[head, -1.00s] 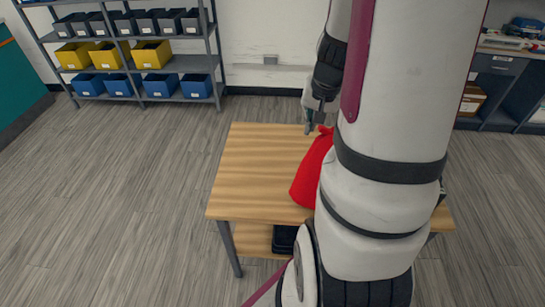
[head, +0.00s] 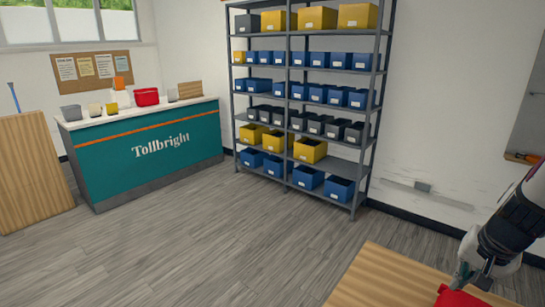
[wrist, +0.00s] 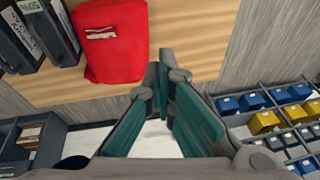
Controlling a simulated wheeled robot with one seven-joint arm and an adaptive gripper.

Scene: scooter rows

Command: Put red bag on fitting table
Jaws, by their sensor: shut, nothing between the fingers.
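The red bag (wrist: 118,50) lies on a wooden table (wrist: 205,22) in the wrist view, with a pale label on it. In the head view only a part of the bag (head: 462,299) shows, at the bottom right on the wooden table (head: 385,278). My gripper (wrist: 165,62) is shut and empty, its fingertips just right of the bag in the wrist view. I cannot tell whether they touch it. In the head view my gripper (head: 462,276) is over the bag's visible part. Nothing I see marks a table as the fitting table.
A teal counter (head: 145,150) with a red bin (head: 146,96) and small containers stands at the far left. A tall shelf (head: 374,130) of bins is at the back wall. Dark labelled binders (wrist: 48,35) show beside the bag. The floor before the counter is open.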

